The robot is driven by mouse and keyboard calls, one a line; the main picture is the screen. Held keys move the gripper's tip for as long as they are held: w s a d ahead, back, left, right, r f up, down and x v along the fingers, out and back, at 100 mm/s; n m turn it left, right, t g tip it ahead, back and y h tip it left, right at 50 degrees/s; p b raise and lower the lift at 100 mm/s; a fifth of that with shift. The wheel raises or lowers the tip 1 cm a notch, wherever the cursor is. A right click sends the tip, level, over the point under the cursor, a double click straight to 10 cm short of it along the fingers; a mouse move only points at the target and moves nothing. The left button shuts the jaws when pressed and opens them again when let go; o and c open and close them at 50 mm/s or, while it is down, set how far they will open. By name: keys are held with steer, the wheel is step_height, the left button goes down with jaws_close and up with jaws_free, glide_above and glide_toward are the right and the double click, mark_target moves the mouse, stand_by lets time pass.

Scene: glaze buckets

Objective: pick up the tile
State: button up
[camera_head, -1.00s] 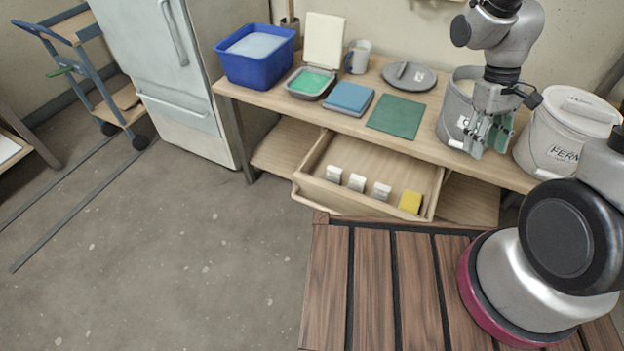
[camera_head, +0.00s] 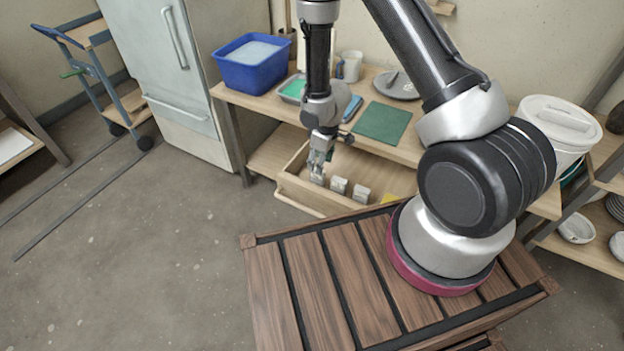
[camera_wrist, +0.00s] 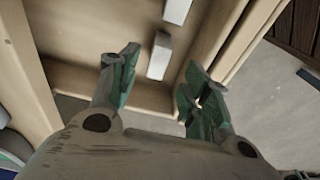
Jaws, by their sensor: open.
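Several small white tile-like blocks stand in a row in the open drawer (camera_head: 300,196); I cannot tell which is the tile. In the head view, two show clearly right of my gripper (camera_head: 318,172), a nearer one (camera_head: 338,184) and a farther one (camera_head: 361,193). My gripper points down over the drawer's left part and hides most of the leftmost block. In the wrist view, my gripper (camera_wrist: 161,62) is open, with a white block (camera_wrist: 159,55) showing in the gap between the fingertips. I cannot tell whether they touch. Another white block (camera_wrist: 177,10) lies beyond.
A yellow block (camera_head: 393,198) is partly hidden at the drawer's right. The worktop above holds a blue tub (camera_head: 252,64), a green mat (camera_head: 382,122) and a grey lid (camera_head: 397,86). A white lidded bucket (camera_head: 560,122) stands right. Drawer walls surround the blocks closely.

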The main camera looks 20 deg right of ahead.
mark_target(317, 178)
steer(key=f, duration=0.5)
steer(key=w+f, duration=0.1)
steer(key=f, duration=0.1)
steer(key=shift+a+f, duration=0.25)
steer(key=shift+a, duration=0.05)
jaws_close()
